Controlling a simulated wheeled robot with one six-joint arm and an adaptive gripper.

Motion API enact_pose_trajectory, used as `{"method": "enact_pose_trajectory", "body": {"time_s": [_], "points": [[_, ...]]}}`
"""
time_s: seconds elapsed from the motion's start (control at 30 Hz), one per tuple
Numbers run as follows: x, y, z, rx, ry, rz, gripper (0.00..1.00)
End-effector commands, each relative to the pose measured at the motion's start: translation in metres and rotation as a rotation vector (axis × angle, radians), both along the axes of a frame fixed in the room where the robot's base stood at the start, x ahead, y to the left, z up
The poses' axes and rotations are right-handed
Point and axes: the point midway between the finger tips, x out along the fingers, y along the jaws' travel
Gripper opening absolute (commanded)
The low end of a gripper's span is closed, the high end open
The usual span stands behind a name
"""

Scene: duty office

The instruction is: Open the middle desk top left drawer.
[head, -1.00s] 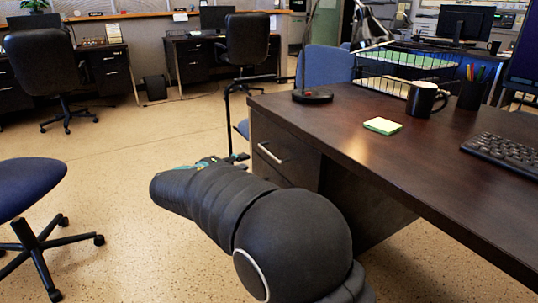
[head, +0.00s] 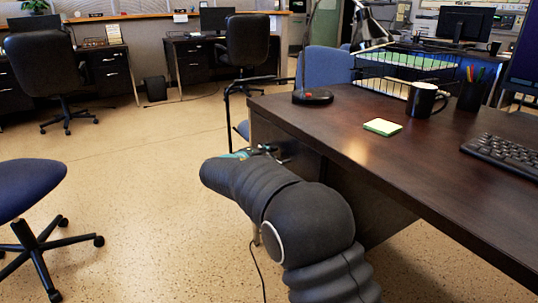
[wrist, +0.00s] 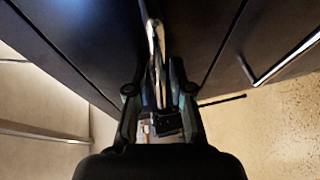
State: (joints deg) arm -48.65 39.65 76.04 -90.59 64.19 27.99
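The dark desk's top left drawer (head: 308,160) faces left in the head view, under the desktop. It looks closed. Its pale metal bar handle (wrist: 156,45) runs up the middle of the wrist view. My gripper (wrist: 158,75) is at this handle, with one finger on each side of it. The fingers look apart, with gaps between them and the bar. I cannot tell whether either finger touches it. In the head view my gripper (head: 270,152) is at the drawer front, and my arm and gripper hide most of the handle.
A second bar handle (wrist: 285,58) is on the neighbouring drawer front, right in the wrist view. A blue chair (head: 326,68) stands behind the desk. Another blue chair (head: 30,186) is at the left. The floor (head: 140,190) between is clear. A mug (head: 425,99) and sticky notes (head: 383,127) lie on top.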

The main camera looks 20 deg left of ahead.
Motion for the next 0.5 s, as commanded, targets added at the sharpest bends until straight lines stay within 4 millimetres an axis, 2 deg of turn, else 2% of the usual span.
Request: {"method": "enact_pose_trajectory", "body": {"time_s": [0.17, 0.2, 0.27, 0.3, 0.5], "points": [[0.0, 0.0, 0.0, 0.0, 0.0, 0.0, 0.21], [0.0, 0.0, 0.0, 0.0, 0.0, 0.0, 0.18], [-0.0001, 0.0, 0.0, 0.0, 0.0, 0.0, 0.03], [-0.0002, 0.0002, 0.0, 0.0, 0.0, 0.0, 0.0], [-0.0003, 0.0001, -0.0001, 0.0, 0.0, 0.0, 0.0]]}}
